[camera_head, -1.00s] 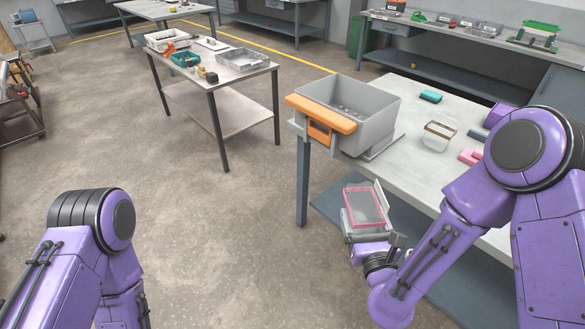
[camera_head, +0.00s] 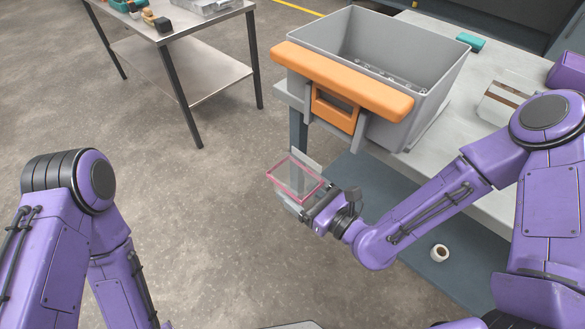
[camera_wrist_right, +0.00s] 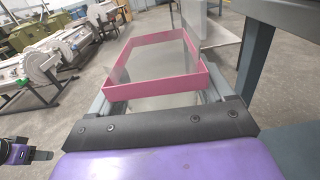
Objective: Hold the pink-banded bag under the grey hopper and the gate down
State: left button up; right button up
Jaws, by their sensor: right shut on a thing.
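The grey hopper (camera_head: 400,52) sits at the end of the workbench, with small parts on its floor. Its orange gate (camera_head: 340,80) is a wide bar with a framed handle below, on the side facing the floor aisle. The clear bag with a pink band (camera_head: 294,182) is in my right gripper (camera_head: 308,207), lower than the gate and apart from it, out past the bench end. In the right wrist view the pink band (camera_wrist_right: 152,88) forms an open rectangle just beyond the gripper.
The workbench (camera_head: 440,135) has a lower shelf (camera_head: 375,195) with a white roll (camera_head: 439,253) on it. A second table (camera_head: 190,40) stands at the back left. Floor between is clear.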

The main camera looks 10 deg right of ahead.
jog(key=shift+w+a+f, duration=0.1)
jog(key=shift+w+f, duration=0.1)
jog(key=shift+w, duration=0.15)
jog(key=shift+w+r, duration=0.15)
jog(key=shift+d+r+p, duration=0.25)
jog(key=shift+d+p, duration=0.1)
jog(key=shift+d+r+p, duration=0.3)
jog(key=shift+d+p, duration=0.1)
jog(key=shift+d, duration=0.45)
pick_arm(q)
jog(key=shift+w+r+p, duration=0.1)
jog(key=shift+r+p, duration=0.55)
jog(key=shift+r, duration=0.6)
pick_arm(e)
jog(key=w+d, duration=0.5)
jog(key=shift+d+f, duration=0.15)
jog(key=shift+d, duration=0.1)
